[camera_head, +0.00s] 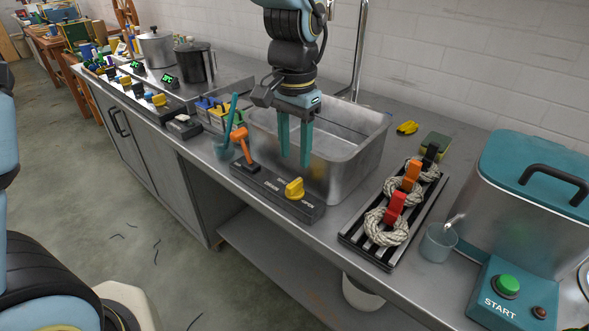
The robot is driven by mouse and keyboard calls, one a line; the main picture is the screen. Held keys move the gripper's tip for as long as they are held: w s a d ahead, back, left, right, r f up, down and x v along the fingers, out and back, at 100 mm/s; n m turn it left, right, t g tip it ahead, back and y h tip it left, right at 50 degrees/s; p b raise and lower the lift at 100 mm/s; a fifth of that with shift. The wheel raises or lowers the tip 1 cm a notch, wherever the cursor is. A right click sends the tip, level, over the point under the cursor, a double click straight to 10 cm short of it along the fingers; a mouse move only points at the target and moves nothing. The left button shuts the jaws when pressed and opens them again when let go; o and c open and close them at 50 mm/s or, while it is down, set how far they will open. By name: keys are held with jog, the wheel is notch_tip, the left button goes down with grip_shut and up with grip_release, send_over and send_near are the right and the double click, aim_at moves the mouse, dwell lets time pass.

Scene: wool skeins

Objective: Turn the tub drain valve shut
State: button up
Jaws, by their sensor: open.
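A metal tub (366,142) is set on the counter. A dark control strip (262,184) runs along its front. The strip carries an orange lever (239,135) standing upright at its left end and a yellow knob (294,188) toward its right end. The labels are too small to read, so I cannot tell which one is the drain valve. My gripper (295,161) points down with its two teal fingers apart and nothing between them. In the picture it is in front of the tub, above the yellow knob and right of the orange lever, apparently touching neither.
A rack (365,247) with several rope skeins and coloured clips lies right of the tub. Beyond it are a cup (438,243) and a teal-lidded machine (525,190). A cup with a teal stick (223,149) stands left of the lever. Pots (194,62) stand farther left.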

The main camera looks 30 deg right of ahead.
notch_tip(320, 180, up, 4)
jog(key=shift+f, duration=0.1)
dwell(0.5)
jog(key=w+a+f+n, duration=0.1)
jog(key=w+a+n, duration=0.2)
jog(key=w+a, duration=0.35)
jog(key=w+a+f+n+t, duration=0.1)
jog(key=w+a+n, duration=0.2)
jog(key=a, duration=0.7)
jog(key=w+a+f+n, duration=0.1)
jog(key=w+a+n, duration=0.25)
jog(key=a, duration=0.45)
jog(key=a+f+n, duration=0.2)
jog(key=a+n, duration=0.2)
jog(key=a, duration=0.6)
jog(key=shift+s+a+t, duration=0.2)
jog(key=shift+a+t, duration=0.1)
jog(key=shift+c, duration=0.4)
